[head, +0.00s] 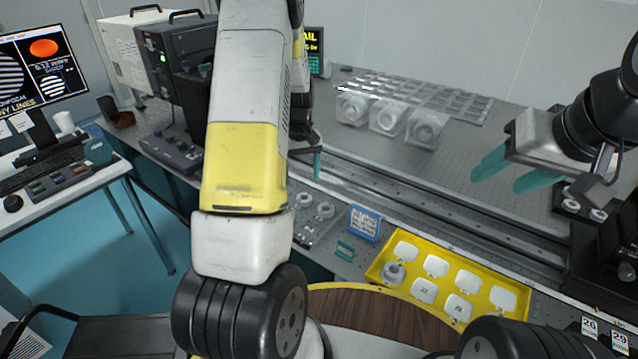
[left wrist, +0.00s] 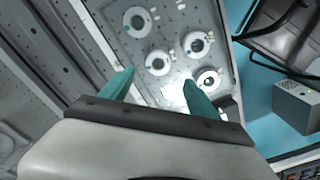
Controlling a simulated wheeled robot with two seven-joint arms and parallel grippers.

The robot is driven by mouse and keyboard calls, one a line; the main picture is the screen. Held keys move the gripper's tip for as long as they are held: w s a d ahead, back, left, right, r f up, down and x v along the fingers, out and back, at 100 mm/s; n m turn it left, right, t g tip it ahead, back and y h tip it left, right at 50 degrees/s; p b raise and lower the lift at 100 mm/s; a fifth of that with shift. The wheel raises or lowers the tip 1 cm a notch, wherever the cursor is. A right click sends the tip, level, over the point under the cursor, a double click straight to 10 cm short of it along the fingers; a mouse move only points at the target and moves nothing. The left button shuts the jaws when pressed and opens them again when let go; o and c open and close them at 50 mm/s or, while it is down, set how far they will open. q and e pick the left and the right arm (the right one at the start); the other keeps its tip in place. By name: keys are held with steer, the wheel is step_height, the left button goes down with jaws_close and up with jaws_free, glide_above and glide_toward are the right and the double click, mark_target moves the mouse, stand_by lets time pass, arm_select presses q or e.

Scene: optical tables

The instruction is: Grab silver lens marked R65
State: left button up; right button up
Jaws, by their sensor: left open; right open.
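A clear tray (head: 312,232) at the table's front edge holds several round silver lenses, such as one in the head view (head: 323,210). The left wrist view shows lenses in the tray (left wrist: 222,20): one at the top (left wrist: 138,20), one at right (left wrist: 197,43), one between the fingers (left wrist: 158,62) and one by the right finger (left wrist: 208,78). Their markings are too small to read, so I cannot tell which is R65. My left gripper (left wrist: 158,80) is open and empty above the tray, mostly hidden behind my arm in the head view. My right gripper (head: 506,178) is open and empty over the table.
A yellow tray (head: 375,270) with white pads holds one ring-shaped part (head: 393,272). A blue sign (head: 365,222) and a small teal holder (head: 345,250) stand beside the clear tray. Clear boxes (head: 390,122) stand farther back. A long rail (head: 400,192) crosses the table.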

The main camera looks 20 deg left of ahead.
mark_target(304, 197)
arm_select(q)
steer(key=f, duration=0.7)
steer(key=shift+s+d+f, duration=0.1)
steer(key=shift+d+f, duration=0.15)
steer(key=shift+d, duration=0.05)
steer(key=c, duration=1.5)
steer(key=shift+o, duration=0.2)
steer(key=shift+r, duration=0.15)
